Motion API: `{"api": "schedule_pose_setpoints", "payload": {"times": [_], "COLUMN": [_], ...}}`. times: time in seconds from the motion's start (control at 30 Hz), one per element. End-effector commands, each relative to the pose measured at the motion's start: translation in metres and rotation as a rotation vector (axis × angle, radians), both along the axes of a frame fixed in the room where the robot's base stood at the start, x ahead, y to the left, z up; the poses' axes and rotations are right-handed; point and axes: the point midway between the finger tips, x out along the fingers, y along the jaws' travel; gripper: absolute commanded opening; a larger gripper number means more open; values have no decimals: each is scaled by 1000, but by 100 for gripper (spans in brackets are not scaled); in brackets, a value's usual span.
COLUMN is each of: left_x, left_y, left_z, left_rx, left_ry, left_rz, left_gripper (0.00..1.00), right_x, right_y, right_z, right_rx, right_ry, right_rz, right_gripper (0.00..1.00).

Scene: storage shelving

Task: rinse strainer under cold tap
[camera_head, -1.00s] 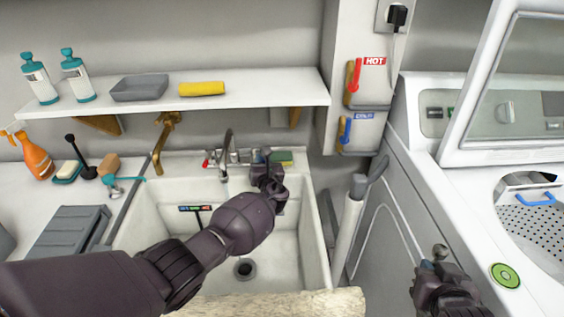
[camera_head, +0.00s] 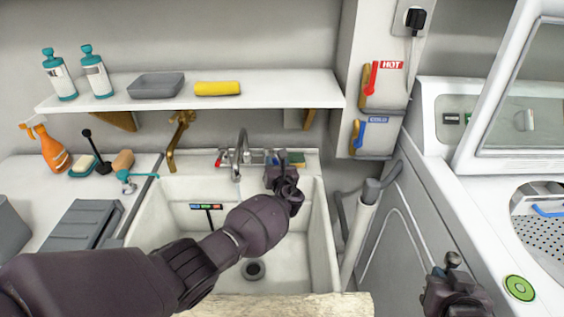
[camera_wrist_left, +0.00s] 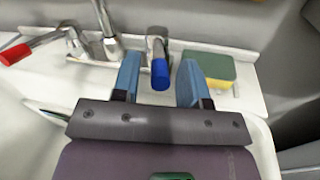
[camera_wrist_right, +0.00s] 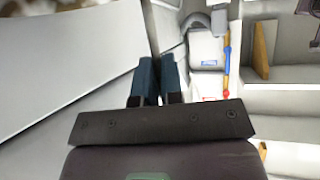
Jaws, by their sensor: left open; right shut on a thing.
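My left gripper (camera_head: 283,162) is open at the back right of the sink, by the tap (camera_head: 240,150). In the left wrist view its blue fingers stand on either side of the blue tap handle (camera_wrist_left: 160,73), which appears between them. Contact cannot be told. The red tap handle (camera_wrist_left: 14,54) is left of the spout (camera_wrist_left: 108,28). No strainer is clearly identifiable.
The white sink (camera_head: 325,235) has a dark drain. A sponge (camera_wrist_left: 208,72) lies right of the blue handle. A shelf (camera_head: 290,88) with bottles runs above. HOT and COLD signs (camera_head: 376,119) hang right. A machine with a perforated drum (camera_head: 535,228) stands at far right.

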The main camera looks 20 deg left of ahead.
Motion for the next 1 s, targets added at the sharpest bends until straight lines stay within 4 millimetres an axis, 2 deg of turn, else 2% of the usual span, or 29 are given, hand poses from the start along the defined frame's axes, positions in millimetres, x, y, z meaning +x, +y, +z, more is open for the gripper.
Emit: {"api": "schedule_pose_setpoints", "payload": {"times": [0.03, 0.3, 0.6, 0.8, 1.0], "left_x": [-5, -48, -88, -98, -98], "left_y": [-4, -26, -48, -54, -54], "left_z": [4, 6, 2, 1, 1], "left_rx": [-1, -3, 0, -1, 0], "left_ry": [-3, -4, -2, 0, 0], "left_rz": [-1, 0, 1, 0, 1], "left_gripper": [40, 40, 40, 40, 40], "right_x": [1, 3, 4, 4, 4], "right_y": [0, 0, 0, 0, 0], "right_z": [9, 41, 59, 62, 62], "right_rx": [0, 0, 0, 0, 0], "right_ry": [-11, -45, -63, -66, -65], "right_rz": [0, 0, 0, 0, 0], "right_gripper": [0, 0, 0, 0, 0]}}
